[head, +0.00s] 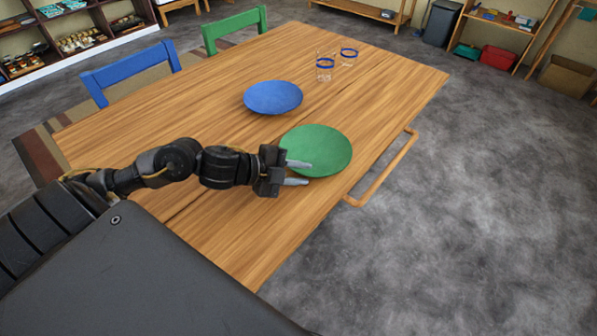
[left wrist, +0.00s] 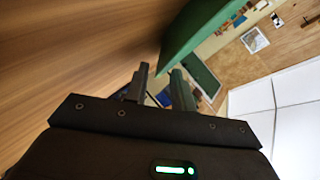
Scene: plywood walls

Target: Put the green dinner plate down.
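The green dinner plate (head: 325,145) is at the right edge of the wooden table (head: 225,215), looking level. Whether it rests fully on the top I cannot tell. My left gripper (head: 299,173) is at the plate's near rim with its two grey fingers spread apart. One finger overlaps the plate in the head view, and the other shows just outside the rim. In the left wrist view the plate (left wrist: 195,38) lies just beyond the fingertips of my gripper (left wrist: 160,72), with a gap visible between the fingers. My right gripper is not in view.
A blue plate (head: 273,97) lies behind the green one. Two glasses with blue rims (head: 325,70) stand farther back. A blue chair (head: 130,72) and a green chair (head: 234,28) are at the far side. The near left tabletop is clear.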

